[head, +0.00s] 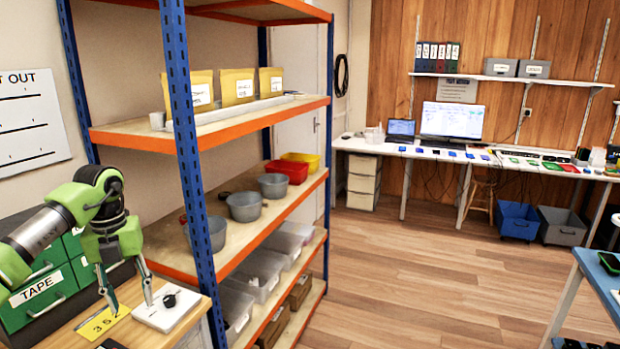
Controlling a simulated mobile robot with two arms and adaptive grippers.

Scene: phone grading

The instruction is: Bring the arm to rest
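My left arm comes in from the left, with its green and grey links raised. My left gripper (127,295) points down over the wooden cabinet top at the lower left. Its two fingers are spread apart with nothing visible between them. One finger is above a yellow card marked 35 (103,321); the other is by a white pad (167,308) with a small black round piece (170,300) on it. I cannot tell whether the fingertips touch these. My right gripper is not in view.
A blue and orange shelf rack (190,165) with bins stands just right of the arm. Green drawers (40,300) labelled TAPE are behind the gripper. A long bench (430,152) with screens and phones lines the far wall. The wooden floor (400,265) between is clear.

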